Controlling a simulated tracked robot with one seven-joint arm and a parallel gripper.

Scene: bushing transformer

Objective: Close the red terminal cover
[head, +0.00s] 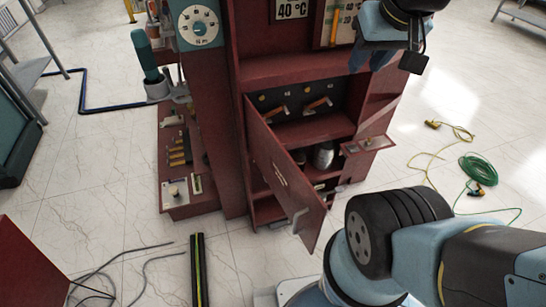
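The red terminal cover (282,165) is a red hinged panel on the front of the red cabinet (290,70). It stands open, swung out toward me, with its hinge side at the left and its free edge toward the lower right. A metal handle (299,217) shows near its lower free corner. Behind it, the open compartment shows a dark panel with switch levers (318,104) and shelves below. My gripper (371,60) is at the upper right, above and apart from the cover. Its fingertips are small and partly hidden, so their opening is unclear.
A red side box with brass terminals (177,155) is left of the compartment. A small red ledge (368,145) juts out at right. Green and yellow cables (478,168) lie on the right floor. A black-yellow strip (199,270) lies in front. My arm fills the lower right.

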